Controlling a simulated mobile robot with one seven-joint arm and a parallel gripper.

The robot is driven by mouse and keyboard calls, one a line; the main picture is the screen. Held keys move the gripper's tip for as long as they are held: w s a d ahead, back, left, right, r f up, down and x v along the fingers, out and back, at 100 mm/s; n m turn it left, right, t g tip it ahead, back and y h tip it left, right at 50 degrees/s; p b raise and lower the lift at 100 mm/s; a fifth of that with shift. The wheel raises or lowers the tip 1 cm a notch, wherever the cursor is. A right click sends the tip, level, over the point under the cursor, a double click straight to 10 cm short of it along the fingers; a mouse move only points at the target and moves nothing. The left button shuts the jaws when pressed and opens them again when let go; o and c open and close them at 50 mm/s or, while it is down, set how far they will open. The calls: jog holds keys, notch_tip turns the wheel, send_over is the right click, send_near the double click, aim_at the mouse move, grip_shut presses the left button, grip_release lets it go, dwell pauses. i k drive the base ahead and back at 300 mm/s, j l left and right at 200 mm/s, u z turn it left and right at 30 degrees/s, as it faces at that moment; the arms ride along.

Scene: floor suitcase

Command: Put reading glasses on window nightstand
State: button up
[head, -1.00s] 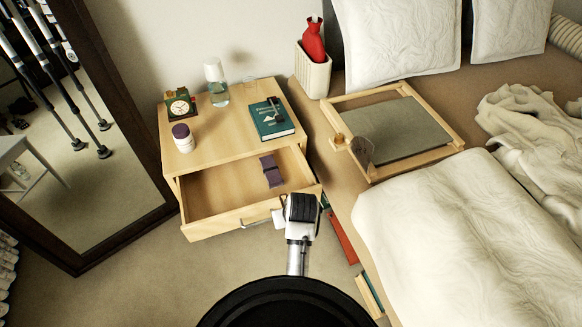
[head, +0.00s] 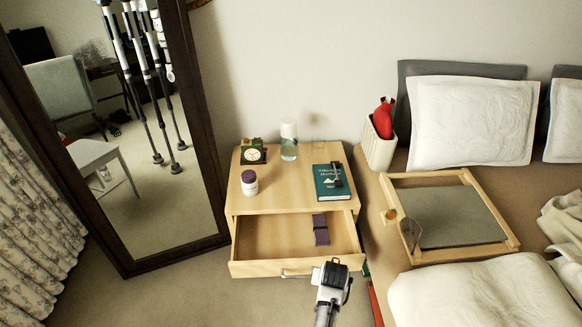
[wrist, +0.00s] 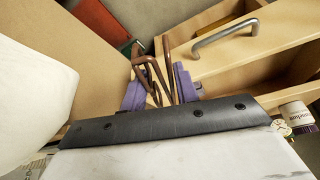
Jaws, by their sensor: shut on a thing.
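The reading glasses look like the thin brown folded frame (wrist: 155,75) in the wrist view, between the purple fingertips of my gripper (wrist: 160,88). My gripper is shut on them. In the head view my gripper (head: 332,272) is in front of the right part of the open drawer; the glasses cannot be made out there. The wooden nightstand (head: 290,204) stands between the mirror and the bed, with a curtain farther left. On its top are a clock (head: 253,152), a clear bottle (head: 289,141), a white jar (head: 249,183) and a teal book (head: 325,184) with a dark item on it.
The drawer (head: 268,268) is pulled out, with a dark purple item (head: 321,230) inside. A leaning mirror (head: 128,262) is at the left, the bed with a tray (head: 468,181) at the right. The front middle of the nightstand top is clear. A red item (wrist: 100,20) lies near the bed.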

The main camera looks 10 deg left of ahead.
aim_at(282, 189)
jog(key=i+j+u, duration=0.2)
jog(key=u, duration=0.15)
jog(key=i+j+u, duration=0.2)
jog(key=u, duration=0.15)
jog(key=i+u, duration=0.4)
jog(key=k+j, duration=0.05)
jog(key=k, duration=0.05)
